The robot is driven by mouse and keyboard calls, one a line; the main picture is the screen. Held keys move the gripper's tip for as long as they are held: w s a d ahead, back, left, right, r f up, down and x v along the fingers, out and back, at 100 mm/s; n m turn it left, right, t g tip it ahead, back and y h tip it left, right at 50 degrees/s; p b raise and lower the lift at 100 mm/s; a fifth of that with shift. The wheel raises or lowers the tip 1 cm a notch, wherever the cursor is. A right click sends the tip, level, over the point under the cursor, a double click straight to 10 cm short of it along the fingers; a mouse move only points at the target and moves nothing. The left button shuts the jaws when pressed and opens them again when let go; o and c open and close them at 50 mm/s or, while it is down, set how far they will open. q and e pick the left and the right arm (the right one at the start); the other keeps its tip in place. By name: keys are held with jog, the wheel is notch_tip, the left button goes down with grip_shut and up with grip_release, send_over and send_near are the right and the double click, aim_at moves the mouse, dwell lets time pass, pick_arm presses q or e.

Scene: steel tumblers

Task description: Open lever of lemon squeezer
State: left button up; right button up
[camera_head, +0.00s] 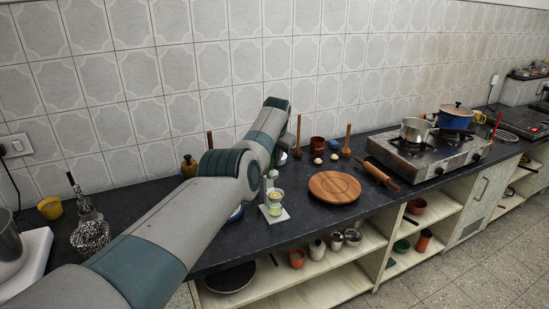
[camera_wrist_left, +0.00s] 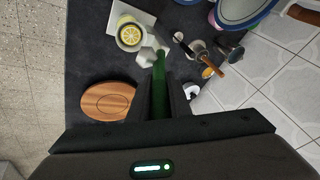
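The lemon squeezer (camera_head: 274,204) stands on the counter, with a pale base, a cup and an upright post. In the left wrist view the squeezer (camera_wrist_left: 131,35) shows a yellow lemon face in its cup. A green bar, which looks like its lever (camera_wrist_left: 158,84), runs from the pale post towards me. My left gripper (camera_wrist_left: 159,76) has one dark finger on each side of this bar, with very little gap, and looks shut on it. In the head view my left arm hides these fingers and most of the lever. My right gripper is not in view.
A round wooden board (camera_head: 334,188) lies right of the squeezer, with a rolling pin (camera_head: 378,173) beyond it. A stove (camera_head: 428,150) with pots stands further right. Small items and a blue-rimmed plate (camera_wrist_left: 245,10) are close by. The tiled wall is behind the counter.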

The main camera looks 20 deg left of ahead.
pick_arm(q)
jog(key=o, duration=0.4)
jog(key=shift+f, duration=0.2)
jog(key=shift+a, duration=0.1)
jog(key=shift+r, duration=0.25)
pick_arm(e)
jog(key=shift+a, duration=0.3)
